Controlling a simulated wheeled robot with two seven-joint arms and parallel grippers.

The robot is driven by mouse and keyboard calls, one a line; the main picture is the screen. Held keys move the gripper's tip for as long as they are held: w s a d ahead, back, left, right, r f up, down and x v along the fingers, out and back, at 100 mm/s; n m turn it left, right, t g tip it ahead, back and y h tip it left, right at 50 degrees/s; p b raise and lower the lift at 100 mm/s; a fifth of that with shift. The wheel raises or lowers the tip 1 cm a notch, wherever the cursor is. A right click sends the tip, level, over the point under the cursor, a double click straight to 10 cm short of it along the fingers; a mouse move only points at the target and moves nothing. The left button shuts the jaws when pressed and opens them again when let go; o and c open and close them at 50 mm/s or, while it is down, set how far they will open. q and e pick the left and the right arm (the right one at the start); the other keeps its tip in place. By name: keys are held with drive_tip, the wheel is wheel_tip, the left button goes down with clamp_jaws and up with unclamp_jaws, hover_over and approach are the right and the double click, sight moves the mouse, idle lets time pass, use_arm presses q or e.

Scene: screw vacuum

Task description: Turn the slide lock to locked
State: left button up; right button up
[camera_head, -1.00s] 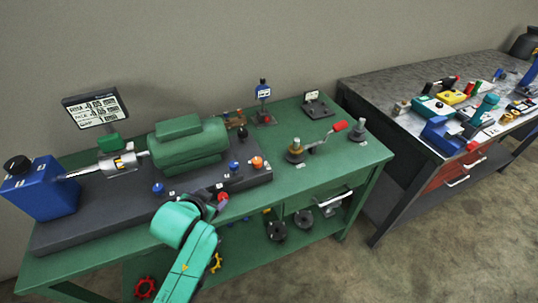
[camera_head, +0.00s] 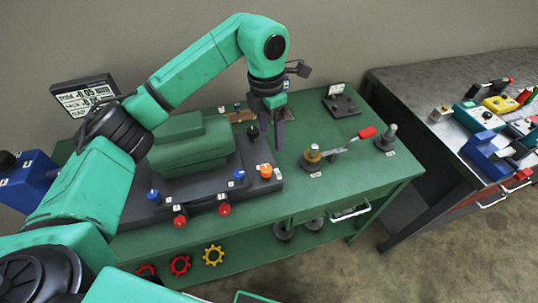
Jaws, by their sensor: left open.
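My left gripper (camera_head: 271,130) hangs fingers-down over the back right of the green bench, open. It is just behind and right of a black knob (camera_head: 252,132) on the dark pump base (camera_head: 135,208). I cannot tell whether the gripper touches anything. No readable label shows which part is the slide lock. Blue knobs (camera_head: 239,175), an orange knob (camera_head: 265,170) and red knobs (camera_head: 224,208) sit along the base's front and right side. A small stand at the back is mostly hidden behind the gripper. My right gripper is out of view.
The green pump motor (camera_head: 180,150) stands left of the gripper, partly behind my arm. The green bench top (camera_head: 335,190) is clear at front right.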

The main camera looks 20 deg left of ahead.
sight(266, 169)
use_arm(q)
drive_tip(key=shift+y, duration=0.3)
drive_tip(key=f+p, duration=0.1)
drive_tip(key=f, duration=0.3)
drive_tip(key=a+f+p, duration=0.1)
drive_tip(key=f, duration=0.4)
drive_tip(key=f+p, duration=0.1)
drive_tip(key=f, duration=0.4)
drive_tip(key=shift+s+a+p, duration=0.15)
drive_tip(key=shift+s+p, duration=0.1)
drive_tip(key=shift+p, duration=0.1)
clamp_jaws()
